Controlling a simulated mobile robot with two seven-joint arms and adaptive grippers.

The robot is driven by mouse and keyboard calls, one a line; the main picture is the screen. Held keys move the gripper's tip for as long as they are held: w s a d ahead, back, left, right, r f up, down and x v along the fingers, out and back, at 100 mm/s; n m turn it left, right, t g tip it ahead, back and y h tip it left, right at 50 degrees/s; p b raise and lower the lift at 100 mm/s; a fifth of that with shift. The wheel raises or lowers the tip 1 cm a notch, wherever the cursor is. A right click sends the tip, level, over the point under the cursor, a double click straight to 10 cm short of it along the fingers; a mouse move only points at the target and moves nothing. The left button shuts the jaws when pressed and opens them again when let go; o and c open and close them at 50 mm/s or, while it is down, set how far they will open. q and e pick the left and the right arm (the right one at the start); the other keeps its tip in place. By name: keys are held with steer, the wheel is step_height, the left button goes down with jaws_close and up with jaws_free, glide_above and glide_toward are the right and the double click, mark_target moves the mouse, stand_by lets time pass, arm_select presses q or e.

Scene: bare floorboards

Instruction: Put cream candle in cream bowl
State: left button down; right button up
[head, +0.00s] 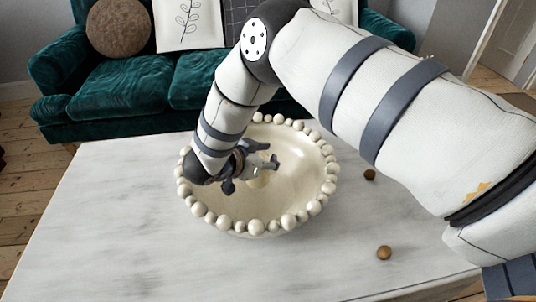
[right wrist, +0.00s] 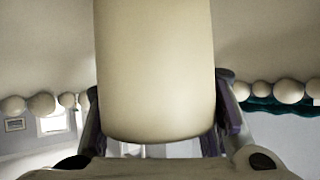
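The cream bowl (head: 300,178), with a rim of round beads, stands on the white table under my right arm. My right gripper (head: 262,170) is tilted and reaches down inside the bowl. The cream candle (right wrist: 155,70) is a plain, smooth cylinder and fills the middle of the right wrist view. My right gripper's fingers (right wrist: 160,110) lie against both sides of it. In the head view only a small pale part of the candle shows by the fingers. Whether its base touches the bowl is hidden. My left gripper is out of view.
The pale table (head: 110,240) is clear to the left and in front of the bowl. Two small brown balls lie to its right, one nearer (head: 384,252) and one farther (head: 370,174). A green sofa (head: 130,85) with cushions stands behind.

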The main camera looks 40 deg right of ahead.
steer(key=o, duration=0.5)
steer(key=shift+o, duration=0.2)
steer(key=shift+r, duration=0.1)
steer(key=p+v, duration=0.1)
steer(key=v, duration=1.1)
steer(key=shift+r, duration=0.55)
steer(key=shift+p, duration=0.3)
